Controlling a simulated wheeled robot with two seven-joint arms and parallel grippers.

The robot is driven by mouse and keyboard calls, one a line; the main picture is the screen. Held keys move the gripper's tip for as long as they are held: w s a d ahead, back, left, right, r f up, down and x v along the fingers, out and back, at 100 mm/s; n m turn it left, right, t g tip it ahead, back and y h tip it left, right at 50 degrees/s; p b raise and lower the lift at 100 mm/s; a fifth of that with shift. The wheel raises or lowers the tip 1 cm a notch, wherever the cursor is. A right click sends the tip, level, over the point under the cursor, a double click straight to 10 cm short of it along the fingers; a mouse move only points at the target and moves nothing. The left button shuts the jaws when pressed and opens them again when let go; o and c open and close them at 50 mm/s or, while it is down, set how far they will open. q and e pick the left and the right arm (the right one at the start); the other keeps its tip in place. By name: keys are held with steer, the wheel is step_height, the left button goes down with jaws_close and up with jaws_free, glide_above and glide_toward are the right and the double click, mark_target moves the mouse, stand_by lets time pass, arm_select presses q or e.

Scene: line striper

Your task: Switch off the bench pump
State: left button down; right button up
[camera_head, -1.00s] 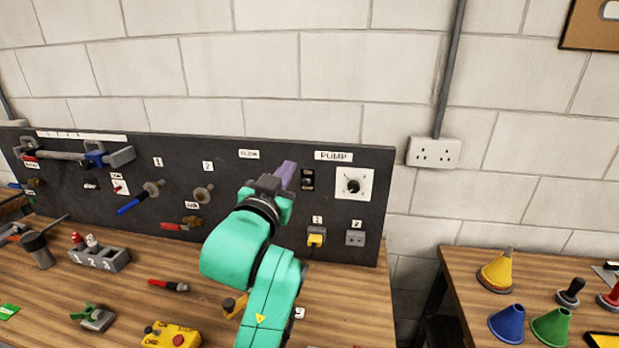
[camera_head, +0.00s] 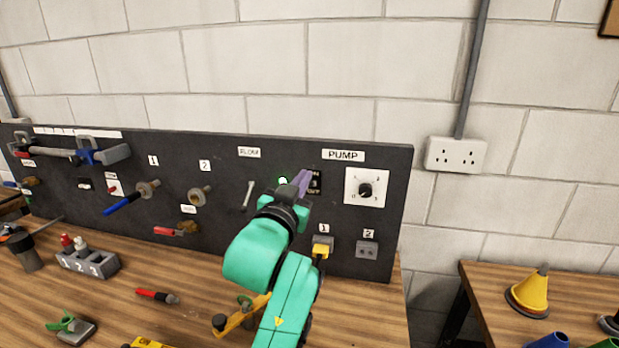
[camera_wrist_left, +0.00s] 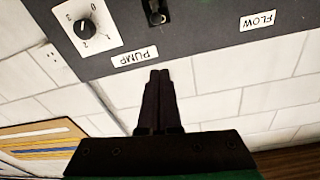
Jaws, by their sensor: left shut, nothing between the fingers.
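The pump section is at the right end of the dark panel, under the "PUMP" label (camera_head: 343,156). Its black rocker switch (camera_head: 315,184) is partly hidden behind my left gripper (camera_head: 302,178). The switch also shows at the top edge of the left wrist view (camera_wrist_left: 155,12), where the picture is upside down. A white dial plate with a black knob (camera_head: 366,190) is to its right. My left gripper is shut and empty, its purple fingertips in front of the switch's left side in the head view. Whether they touch it I cannot tell. My right gripper is out of view.
A green lamp (camera_head: 283,181) glows beside my gripper. A lever (camera_head: 248,196) hangs below the "FLOW" label. A yellow plug (camera_head: 321,249) sits in socket 1, with socket 2 (camera_head: 367,249) beside it. Loose tools lie on the wooden bench (camera_head: 375,312). A wall socket (camera_head: 456,154) is to the right.

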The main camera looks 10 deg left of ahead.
arm_select(q)
steer(key=r+p, duration=0.1)
steer(key=p, duration=0.2)
glide_above(312, 183)
steer(key=shift+s+d, duration=0.25)
steer(key=shift+s, duration=0.15)
steer(key=f, duration=0.1)
steer(key=f+p, duration=0.1)
steer(key=f, duration=0.1)
steer(key=shift+s+a+f, duration=0.25)
steer(key=shift+a+f, duration=0.05)
steer(key=shift+s+a+f, duration=0.1)
steer(key=shift+s+f, duration=0.05)
steer(key=shift+f, duration=0.15)
